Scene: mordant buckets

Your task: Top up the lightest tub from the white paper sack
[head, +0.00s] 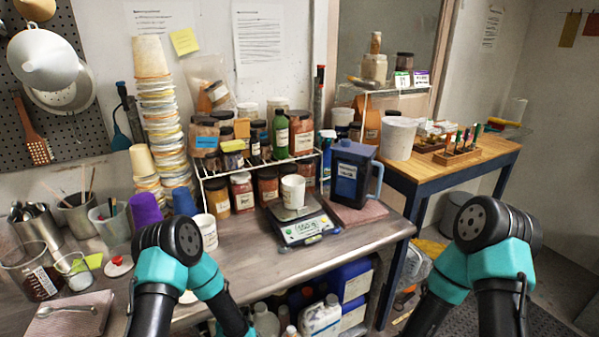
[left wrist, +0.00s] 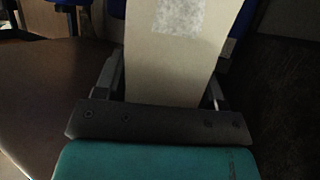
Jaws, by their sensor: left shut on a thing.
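In the left wrist view my left gripper (left wrist: 163,82) is shut on a pale, flat-sided thing with a whitish patch, which looks like the white paper sack (left wrist: 160,60). Its ends are out of frame. The head view shows my left arm but not this gripper or the sack. My right gripper is in neither view. A white cup-like tub (head: 293,192) stands upright on the digital scale (head: 307,229), whose reading is too small to trust. A larger white tub (head: 398,138) stands on the wooden bench. I cannot tell which tub is lightest.
A dark blue jug (head: 350,172) stands right of the scale. A wire rack (head: 247,168) of jars is behind it. A tall stack of tubs (head: 157,110) rises at the left. Bottles and blue containers (head: 350,280) sit under the metal table (head: 345,237).

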